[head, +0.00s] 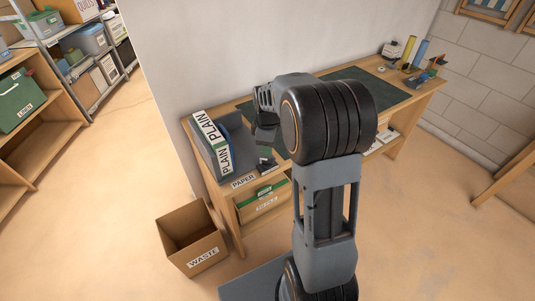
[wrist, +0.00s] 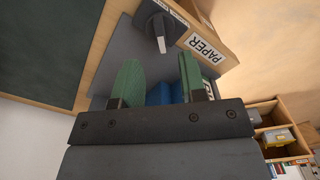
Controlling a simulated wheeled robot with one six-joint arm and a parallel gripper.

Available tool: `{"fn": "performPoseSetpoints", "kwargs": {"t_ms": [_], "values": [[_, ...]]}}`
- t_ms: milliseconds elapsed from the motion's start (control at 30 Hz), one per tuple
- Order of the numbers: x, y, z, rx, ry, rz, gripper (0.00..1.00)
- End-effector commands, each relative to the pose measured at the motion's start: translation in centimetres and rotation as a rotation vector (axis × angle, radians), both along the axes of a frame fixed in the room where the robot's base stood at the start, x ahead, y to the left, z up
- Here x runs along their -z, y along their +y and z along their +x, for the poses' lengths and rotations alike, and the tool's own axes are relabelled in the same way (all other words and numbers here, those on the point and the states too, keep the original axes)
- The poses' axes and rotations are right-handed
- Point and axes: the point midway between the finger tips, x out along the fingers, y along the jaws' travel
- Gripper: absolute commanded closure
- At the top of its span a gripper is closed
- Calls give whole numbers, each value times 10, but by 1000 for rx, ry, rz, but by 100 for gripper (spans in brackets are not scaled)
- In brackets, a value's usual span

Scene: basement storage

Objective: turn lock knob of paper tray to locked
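The lock knob (wrist: 161,32) shows at the top of the wrist view as a dark block with a pale pointer bar, beside the PAPER label (wrist: 203,47). Small lettering beside it is too small to read. The grey paper tray (wrist: 112,62) lies behind my fingers. In the head view the PAPER label (head: 243,181) is on the desk's front edge, and my arm partly hides the tray. My gripper (wrist: 158,65) has two green fingers, apart and empty. The knob is beyond the fingertips, with no visible contact.
A box (head: 263,203) sits on the shelf below. An open WASTE box (head: 192,240) stands on the floor at the desk's left. The dark green mat (head: 375,88) is mostly clear.

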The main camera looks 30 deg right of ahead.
Motion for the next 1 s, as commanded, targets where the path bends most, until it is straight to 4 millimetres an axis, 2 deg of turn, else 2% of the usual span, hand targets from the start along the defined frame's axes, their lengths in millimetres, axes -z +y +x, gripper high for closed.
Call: {"fn": "performPoseSetpoints", "kwargs": {"t_ms": [100, 400, 600, 1000], "values": [[-26, 0, 1, 0, -4, -1, 62], [-66, 0, 0, 0, -2, 0, 62], [-74, 0, 0, 0, 0, 0, 62], [-75, 0, 0, 0, 0, 0, 62]]}}
